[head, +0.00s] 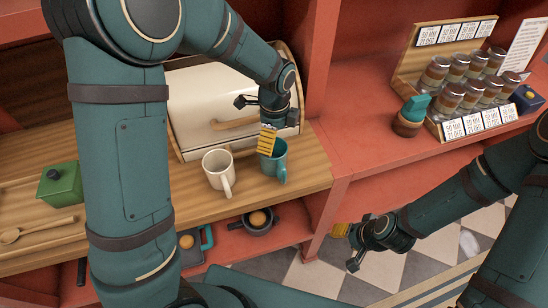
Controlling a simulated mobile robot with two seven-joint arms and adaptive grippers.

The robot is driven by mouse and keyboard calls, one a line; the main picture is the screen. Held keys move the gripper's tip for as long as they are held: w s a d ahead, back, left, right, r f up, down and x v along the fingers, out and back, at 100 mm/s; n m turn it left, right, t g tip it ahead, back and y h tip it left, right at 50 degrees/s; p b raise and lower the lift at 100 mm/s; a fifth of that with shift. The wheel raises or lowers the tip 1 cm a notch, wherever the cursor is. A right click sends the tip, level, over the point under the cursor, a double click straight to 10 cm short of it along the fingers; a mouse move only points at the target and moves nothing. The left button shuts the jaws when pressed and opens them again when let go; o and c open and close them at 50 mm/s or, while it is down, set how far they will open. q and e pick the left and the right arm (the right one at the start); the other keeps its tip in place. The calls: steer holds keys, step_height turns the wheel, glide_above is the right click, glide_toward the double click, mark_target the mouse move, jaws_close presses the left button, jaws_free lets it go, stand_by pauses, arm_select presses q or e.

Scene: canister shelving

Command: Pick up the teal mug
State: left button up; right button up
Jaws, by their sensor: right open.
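The teal mug (279,165) stands upright near the right end of the wooden counter, its handle toward the front. My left gripper (267,139) points down at it from above. Its yellow finger pad overlaps the mug's left rim in the head view, and I cannot tell whether it touches. The other fingertip is hidden, so its opening is unclear. My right gripper (344,243) is open and empty, low in front of the red shelving and well away from the mug.
A cream mug (217,172) stands close on the teal mug's left. A cream bread box (220,100) is just behind. A green canister (60,185) and wooden spoon (35,228) lie left. A rack of jars (437,72) stands on the right shelf (350,110).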

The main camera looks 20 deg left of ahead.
mark_target(274, 150)
arm_select(q)
steer(key=shift+s+f, duration=0.15)
steer(key=shift+f, duration=2.7)
steer(key=c, duration=1.1)
steer(key=shift+o, duration=0.2)
